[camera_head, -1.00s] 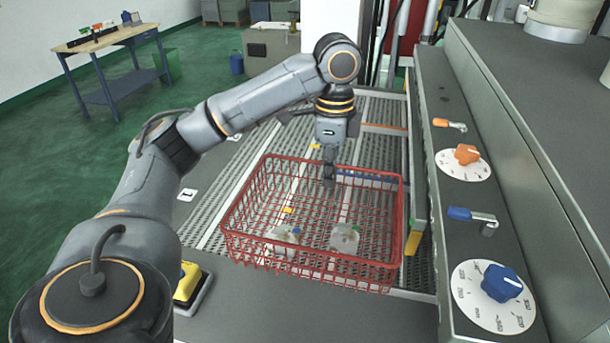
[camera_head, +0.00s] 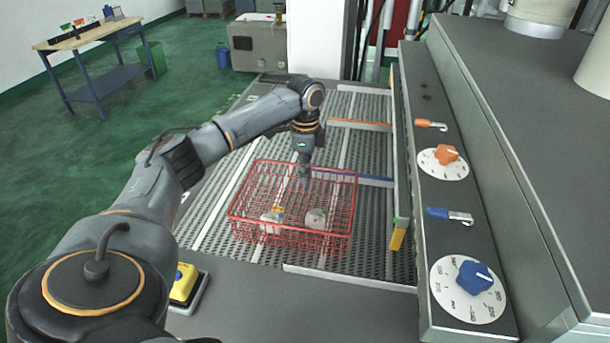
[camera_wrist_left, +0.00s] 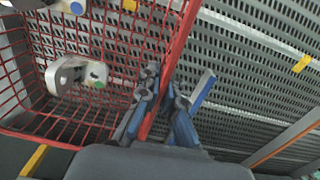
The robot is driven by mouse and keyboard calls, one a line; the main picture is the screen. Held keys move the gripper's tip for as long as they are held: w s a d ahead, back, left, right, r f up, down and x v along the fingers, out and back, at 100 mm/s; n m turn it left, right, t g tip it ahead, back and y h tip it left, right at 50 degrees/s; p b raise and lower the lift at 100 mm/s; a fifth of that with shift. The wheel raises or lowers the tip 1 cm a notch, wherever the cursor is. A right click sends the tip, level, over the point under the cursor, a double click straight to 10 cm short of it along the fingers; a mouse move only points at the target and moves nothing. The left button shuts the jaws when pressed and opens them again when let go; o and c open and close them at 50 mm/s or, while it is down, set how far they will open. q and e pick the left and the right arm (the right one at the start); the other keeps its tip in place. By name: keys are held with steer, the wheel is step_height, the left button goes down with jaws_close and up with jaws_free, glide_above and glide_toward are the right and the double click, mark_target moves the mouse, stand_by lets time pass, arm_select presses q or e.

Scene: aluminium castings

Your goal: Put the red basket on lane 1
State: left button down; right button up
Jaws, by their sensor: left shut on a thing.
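The red basket (camera_head: 290,236) is a wire basket over the near part of the perforated lane bed (camera_head: 372,225). Two pale castings (camera_head: 272,221) (camera_head: 316,218) lie in it. My left gripper (camera_head: 304,178) is shut on the far rim of the basket, and the wrist view shows its fingers (camera_wrist_left: 164,98) on either side of the red rim (camera_wrist_left: 178,48). I cannot tell whether the basket rests on the bed or hangs just above it. A small white lane label (camera_head: 184,195) at the left edge is partly hidden by my arm. My right gripper is not seen.
A control panel with an orange knob (camera_head: 446,154) and a blue knob (camera_head: 474,277) runs along the right. A blue bar (camera_head: 372,181) and an orange bar (camera_head: 360,125) cross the bed farther back. A yellow switch box (camera_head: 183,284) stands at the front left.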

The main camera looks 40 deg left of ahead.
arm_select(q)
steer(key=shift+f+p, duration=0.6)
steer(key=shift+f, duration=0.5)
steer(key=shift+s, duration=0.1)
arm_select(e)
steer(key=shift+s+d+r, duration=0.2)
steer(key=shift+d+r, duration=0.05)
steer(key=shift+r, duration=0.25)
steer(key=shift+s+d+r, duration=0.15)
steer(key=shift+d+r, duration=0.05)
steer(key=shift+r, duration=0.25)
arm_select(q)
steer(key=shift+d, duration=0.1)
steer(key=c, duration=2)
jaws_free()
steer(key=shift+f, duration=0.25)
steer(key=o, duration=0.5)
steer(key=shift+r, duration=0.1)
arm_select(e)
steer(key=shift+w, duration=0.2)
